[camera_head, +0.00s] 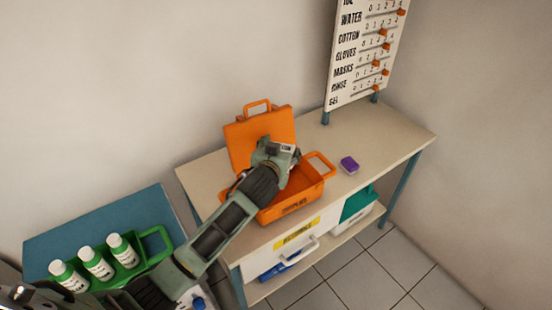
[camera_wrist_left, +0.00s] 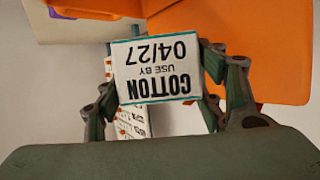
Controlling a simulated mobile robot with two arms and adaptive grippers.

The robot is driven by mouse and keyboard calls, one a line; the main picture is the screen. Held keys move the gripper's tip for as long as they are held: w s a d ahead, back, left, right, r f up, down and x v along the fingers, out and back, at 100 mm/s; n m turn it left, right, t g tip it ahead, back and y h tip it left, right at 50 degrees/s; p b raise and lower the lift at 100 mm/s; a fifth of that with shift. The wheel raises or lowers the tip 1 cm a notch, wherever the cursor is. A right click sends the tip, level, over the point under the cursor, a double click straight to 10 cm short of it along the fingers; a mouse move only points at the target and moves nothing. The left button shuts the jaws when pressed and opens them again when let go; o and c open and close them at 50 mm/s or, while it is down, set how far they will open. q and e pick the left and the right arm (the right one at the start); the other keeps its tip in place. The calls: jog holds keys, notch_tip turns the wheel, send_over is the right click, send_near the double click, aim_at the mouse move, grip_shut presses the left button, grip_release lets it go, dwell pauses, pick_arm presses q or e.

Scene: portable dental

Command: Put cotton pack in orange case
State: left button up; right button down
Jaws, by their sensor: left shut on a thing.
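The cotton pack (camera_wrist_left: 160,68) is a white packet with a teal edge, labelled COTTON USE BY 04/27, upside down in the left wrist view. My left gripper (camera_wrist_left: 158,78) is shut on it, one finger on each side. In the head view the pack (camera_head: 288,148) shows at the tip of my left gripper (camera_head: 276,153), in front of the raised lid and over the back part of the case. The orange case (camera_head: 290,211) stands open on the bench, lid up at the back. My arm hides part of its inside. My right gripper does not show.
A purple block (camera_head: 349,165) lies on the bench (camera_head: 390,150) right of the case. A board with sliders (camera_head: 365,55) stands at the back right. A green carrier (camera_head: 155,238) with white-capped bottles sits on a blue surface (camera_head: 100,222) at left. A white drawer (camera_head: 290,250) is below.

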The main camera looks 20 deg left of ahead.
pick_arm(q)
jog(key=shift+w+a+f, duration=1)
jog(key=shift+w+a, duration=0.15)
jog(key=shift+w, duration=0.05)
notch_tip(320, 180, down, 4)
jog(key=shift+f+p, duration=0.1)
jog(key=shift+p, duration=0.4)
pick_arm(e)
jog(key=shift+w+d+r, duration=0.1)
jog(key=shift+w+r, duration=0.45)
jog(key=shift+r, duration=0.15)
pick_arm(q)
jog(key=shift+f+b, duration=0.55)
jog(key=o, duration=1.1)
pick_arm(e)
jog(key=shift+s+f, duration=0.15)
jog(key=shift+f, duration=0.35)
pick_arm(q)
jog(key=shift+r, duration=0.1)
